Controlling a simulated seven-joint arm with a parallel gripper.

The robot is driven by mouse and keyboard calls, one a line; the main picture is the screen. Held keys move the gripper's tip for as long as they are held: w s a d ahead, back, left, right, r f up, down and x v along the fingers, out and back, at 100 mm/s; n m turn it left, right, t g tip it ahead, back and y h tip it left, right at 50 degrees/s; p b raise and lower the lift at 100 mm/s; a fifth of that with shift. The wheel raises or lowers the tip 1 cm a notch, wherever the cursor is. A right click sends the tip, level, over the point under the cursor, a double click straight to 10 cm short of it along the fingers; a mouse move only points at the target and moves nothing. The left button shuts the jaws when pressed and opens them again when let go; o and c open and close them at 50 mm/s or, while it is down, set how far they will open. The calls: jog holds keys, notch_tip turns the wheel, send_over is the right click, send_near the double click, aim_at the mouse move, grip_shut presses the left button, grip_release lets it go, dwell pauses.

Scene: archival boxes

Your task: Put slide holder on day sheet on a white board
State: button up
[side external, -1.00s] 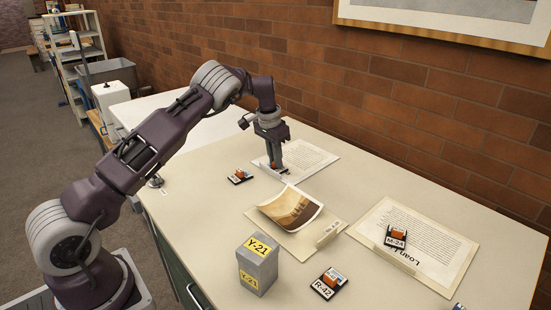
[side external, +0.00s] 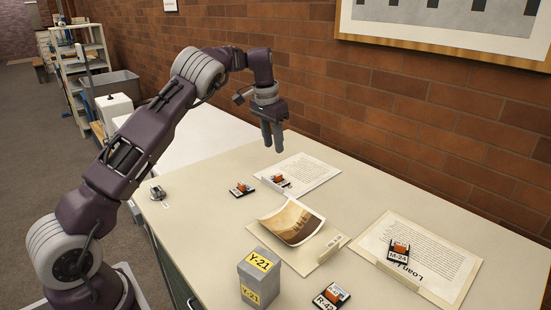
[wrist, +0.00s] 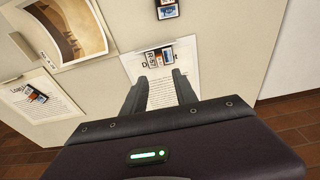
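The day sheet (side external: 312,172) is a white printed page lying flat at the back of the table. The wrist view shows its heading (wrist: 146,66) partly covered, starting with D. A slide holder (side external: 279,181), dark with an orange and white top, rests on the sheet's near left end. It also shows in the wrist view (wrist: 153,58), between and beyond my fingertips. My gripper (side external: 272,147) is raised above the sheet, clear of the holder. Its fingers (wrist: 159,74) are apart with nothing between them. Another slide holder (side external: 241,189) lies on bare table to the left.
A curled photograph (side external: 292,221) on a folder lies mid-table. A Loan sheet (side external: 440,262) on the right carries holder M-2A (side external: 399,250). A grey box Y-21 (side external: 258,278) and holder R-42 (side external: 331,296) stand in front. A brick wall borders the back.

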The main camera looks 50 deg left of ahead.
jog(key=s+d+r+n+t+h, duration=0.1)
jog(key=s+d+r+n+t, duration=0.1)
jog(key=s+d+r, duration=1.15)
jog(key=s+d+f, duration=0.1)
jog(key=s+d, duration=0.1)
jog(key=s, duration=0.6)
jog(key=s+d+f+m+t, duration=0.1)
jog(key=s+d, duration=0.2)
jog(key=s, duration=0.6)
jog(key=s+d+f+m+y, duration=0.1)
jog(key=s+d, duration=0.2)
jog(key=s, duration=0.5)
jog(key=shift+s+f+t, duration=0.2)
jog(key=shift+f+t, duration=0.05)
jog(key=shift+t, duration=0.15)
